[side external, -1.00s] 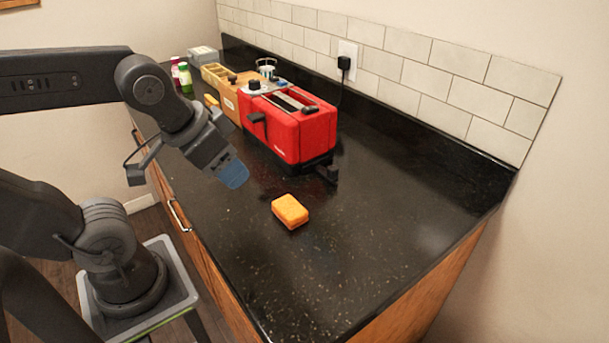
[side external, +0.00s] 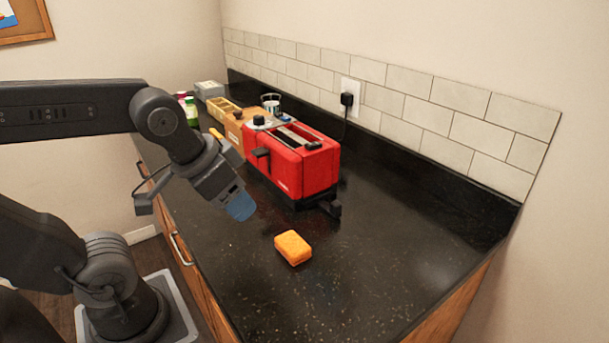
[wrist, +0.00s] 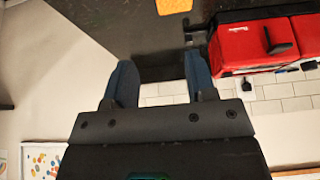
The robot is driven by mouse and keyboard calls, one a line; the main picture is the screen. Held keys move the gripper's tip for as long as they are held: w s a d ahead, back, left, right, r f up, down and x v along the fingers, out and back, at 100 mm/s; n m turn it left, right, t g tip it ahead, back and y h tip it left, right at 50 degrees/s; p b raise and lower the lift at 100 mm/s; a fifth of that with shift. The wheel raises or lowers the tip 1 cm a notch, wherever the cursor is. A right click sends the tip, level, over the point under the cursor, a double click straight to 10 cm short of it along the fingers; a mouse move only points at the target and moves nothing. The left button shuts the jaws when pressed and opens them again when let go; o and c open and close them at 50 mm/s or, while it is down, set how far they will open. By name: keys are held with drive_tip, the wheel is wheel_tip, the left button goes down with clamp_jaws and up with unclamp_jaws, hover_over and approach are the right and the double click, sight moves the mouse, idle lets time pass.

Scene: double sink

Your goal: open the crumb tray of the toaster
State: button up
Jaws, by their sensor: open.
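The red toaster (side external: 300,172) stands on the black counter, with a black base and a black lever on its left side. A black tab (side external: 331,207) sticks out low at its near end; this looks like the crumb tray's handle. My gripper (side external: 240,208) is in the air over the counter, left of the toaster and apart from it. In the wrist view the two blue fingers of my gripper (wrist: 159,62) are spread with nothing between them. The toaster (wrist: 250,46) is at the upper right there, and a dark tab (wrist: 192,37) shows beside its end.
An orange sponge (side external: 293,247) lies on the counter in front of the toaster. A wooden box (side external: 234,128), a glass (side external: 271,104) and bottles (side external: 191,110) stand farther back. A black plug (side external: 347,99) is in the wall socket. The counter (side external: 390,260) right of the sponge is clear.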

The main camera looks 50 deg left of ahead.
drive_tip(key=w+a+r+g, duration=0.1)
drive_tip(key=w+r, duration=0.2)
drive_tip(key=w, duration=0.4)
drive_tip(key=g, duration=0.4)
hover_over(336, 202)
wheel_tip(336, 202, down, 7)
wheel_tip(336, 202, down, 14)
drive_tip(key=shift+r, duration=0.25)
drive_tip(key=shift+c, duration=0.5)
clamp_jaws()
